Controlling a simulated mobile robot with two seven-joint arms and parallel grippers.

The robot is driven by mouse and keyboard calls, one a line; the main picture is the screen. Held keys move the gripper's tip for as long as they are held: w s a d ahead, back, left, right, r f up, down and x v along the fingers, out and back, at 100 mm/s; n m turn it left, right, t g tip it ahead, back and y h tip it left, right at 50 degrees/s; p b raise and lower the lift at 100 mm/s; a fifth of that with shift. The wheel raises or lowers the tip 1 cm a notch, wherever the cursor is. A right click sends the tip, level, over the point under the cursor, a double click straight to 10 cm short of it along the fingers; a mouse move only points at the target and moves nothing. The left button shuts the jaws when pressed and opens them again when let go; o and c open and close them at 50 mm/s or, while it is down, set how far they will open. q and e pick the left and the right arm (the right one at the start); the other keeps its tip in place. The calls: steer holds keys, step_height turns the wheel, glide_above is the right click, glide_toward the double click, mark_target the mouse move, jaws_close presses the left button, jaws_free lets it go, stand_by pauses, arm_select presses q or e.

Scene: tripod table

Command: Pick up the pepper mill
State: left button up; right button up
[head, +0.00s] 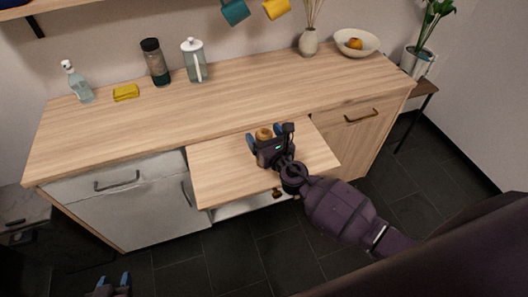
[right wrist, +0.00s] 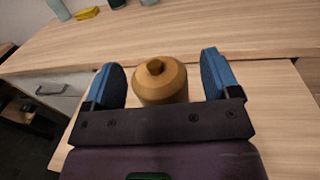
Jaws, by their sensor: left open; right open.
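The pepper mill (right wrist: 160,80) is a light brown wooden piece with a small knob on top. In the right wrist view it stands between the two blue fingers of my right gripper (right wrist: 165,82), with gaps on both sides. In the head view only the top of the mill (head: 264,134) shows behind my right gripper (head: 269,136), over the pulled-out wooden board. The gripper body hides its lower part. My left gripper (head: 112,281) is open and empty at the bottom left edge of the head view, low over the dark floor.
The pulled-out board (head: 220,175) juts from the wooden counter (head: 230,108).

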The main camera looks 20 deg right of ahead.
steer(key=shift+c, duration=0.2)
steer(key=c, duration=1.2)
steer(key=shift+c, duration=0.8)
steer(key=shift+r, duration=0.15)
